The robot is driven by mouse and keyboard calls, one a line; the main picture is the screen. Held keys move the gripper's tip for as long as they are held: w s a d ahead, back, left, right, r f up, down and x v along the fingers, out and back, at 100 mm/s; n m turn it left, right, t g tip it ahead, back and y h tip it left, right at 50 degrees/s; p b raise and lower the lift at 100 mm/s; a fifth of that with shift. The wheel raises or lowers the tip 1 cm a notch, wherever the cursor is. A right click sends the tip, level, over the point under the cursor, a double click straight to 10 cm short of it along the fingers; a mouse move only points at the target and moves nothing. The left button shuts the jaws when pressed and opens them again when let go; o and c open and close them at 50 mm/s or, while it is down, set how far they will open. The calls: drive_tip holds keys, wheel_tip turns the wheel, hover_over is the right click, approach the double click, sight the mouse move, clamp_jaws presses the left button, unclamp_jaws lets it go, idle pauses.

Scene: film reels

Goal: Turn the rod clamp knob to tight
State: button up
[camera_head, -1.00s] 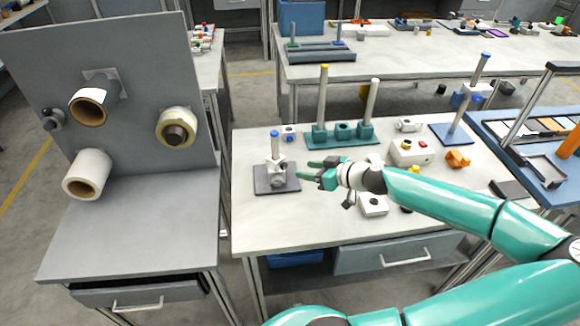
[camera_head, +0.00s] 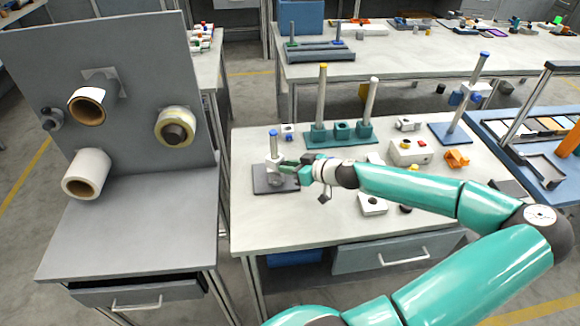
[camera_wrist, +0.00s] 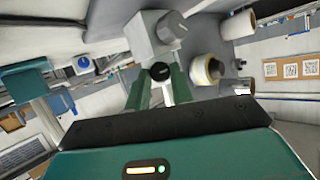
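The rod clamp is a light grey block (camera_wrist: 146,38) on a short blue-topped post (camera_head: 273,143), which stands on a dark grey base plate (camera_head: 262,184) at the bench's left end. In the wrist view a black round knob (camera_wrist: 160,72) faces me below the block, and a grey round knob (camera_wrist: 172,27) sits on its right side. My gripper (camera_head: 286,164) reaches the clamp from the right. In the wrist view its green fingers (camera_wrist: 159,80) are apart, one either side of the black knob, with gaps showing. Contact is not clear. In the head view the fingers partly hide the clamp.
A teal stand with two rods (camera_head: 341,132) is behind my gripper. A white box with knobs (camera_head: 409,152) and an orange part (camera_head: 456,159) are to the right. A grey panel with tape rolls (camera_head: 115,95) stands left. The bench front is mostly clear.

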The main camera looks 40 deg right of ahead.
drive_tip(key=shift+d+m+y, duration=0.15)
drive_tip(key=shift+m+y, duration=1.05)
drive_tip(key=shift+m, duration=0.4)
clamp_jaws()
drive_tip(key=o, duration=1)
unclamp_jaws()
drive_tip(key=shift+c, duration=0.2)
drive_tip(key=v, duration=1.3)
drive_tip(key=shift+s+d+r, duration=0.15)
drive_tip(key=shift+s, duration=0.15)
